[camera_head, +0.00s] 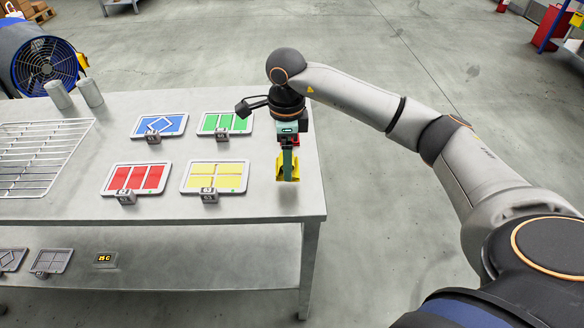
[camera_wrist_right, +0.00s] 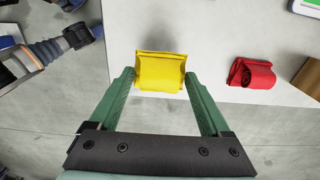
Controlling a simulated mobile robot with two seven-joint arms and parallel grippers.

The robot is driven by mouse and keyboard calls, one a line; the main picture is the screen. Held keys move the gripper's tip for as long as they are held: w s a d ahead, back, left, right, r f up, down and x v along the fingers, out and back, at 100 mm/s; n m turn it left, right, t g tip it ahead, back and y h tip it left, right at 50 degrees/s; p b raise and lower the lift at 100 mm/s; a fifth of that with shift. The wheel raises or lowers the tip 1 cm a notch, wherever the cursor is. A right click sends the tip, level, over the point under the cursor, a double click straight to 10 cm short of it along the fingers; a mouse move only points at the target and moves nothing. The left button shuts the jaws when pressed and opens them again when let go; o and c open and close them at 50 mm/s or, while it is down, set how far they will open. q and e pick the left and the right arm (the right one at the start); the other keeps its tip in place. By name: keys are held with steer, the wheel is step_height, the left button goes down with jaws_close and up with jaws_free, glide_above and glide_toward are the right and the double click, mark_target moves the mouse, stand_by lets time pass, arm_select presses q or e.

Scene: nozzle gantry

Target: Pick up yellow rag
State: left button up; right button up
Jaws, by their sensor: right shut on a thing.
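The yellow rag (camera_head: 287,173) is a small folded cloth above the right end of the metal table. In the right wrist view the yellow rag (camera_wrist_right: 160,71) sits between the two green fingers of my right gripper (camera_wrist_right: 160,80), which touch its sides. My right gripper (camera_head: 287,164) is shut on the rag in the head view and points down. A shadow lies on the tabletop below the rag. My left gripper is not in view.
A red rag (camera_wrist_right: 252,73) lies on the table near the yellow one. The table (camera_head: 260,205) also bears blue, green, red (camera_head: 137,179) and yellow (camera_head: 216,177) trays, a wire rack (camera_head: 40,155) and two metal cylinders. A blue fan (camera_head: 45,65) stands at the far left.

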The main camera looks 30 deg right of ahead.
steer(key=a+r+b, duration=0.1)
steer(key=a+r, duration=0.7)
steer(key=a, duration=0.4)
steer(key=shift+s+a+r, duration=0.2)
steer(key=shift+s+a, duration=0.05)
steer(key=shift+a, duration=0.15)
